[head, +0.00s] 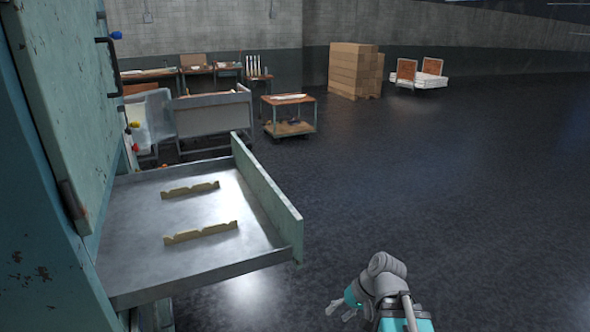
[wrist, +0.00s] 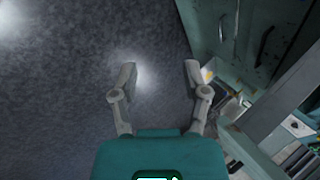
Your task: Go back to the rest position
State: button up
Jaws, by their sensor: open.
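My gripper (head: 341,309) is low at the bottom of the head view, right of the pulled-out metal tray and clear of it. In the wrist view my gripper (wrist: 158,75) has its two fingers spread apart, with nothing between them but dark floor behind. Part of my arm shows beside it in the head view.
The metal tray (head: 130,240) juts from a teal cabinet (head: 45,130) at left and bears two notched wooden strips (head: 201,232). A wooden-topped cart (head: 288,98), stacked boxes (head: 354,70) and benches stand far back. The dark floor (head: 450,190) at right is clear.

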jog(key=d+f+h, duration=0.2)
jog(key=d+h, duration=0.3)
jog(key=h, duration=0.1)
jog(key=shift+d+f, duration=0.2)
jog(key=shift+f, duration=0.2)
jog(key=shift+s, duration=0.1)
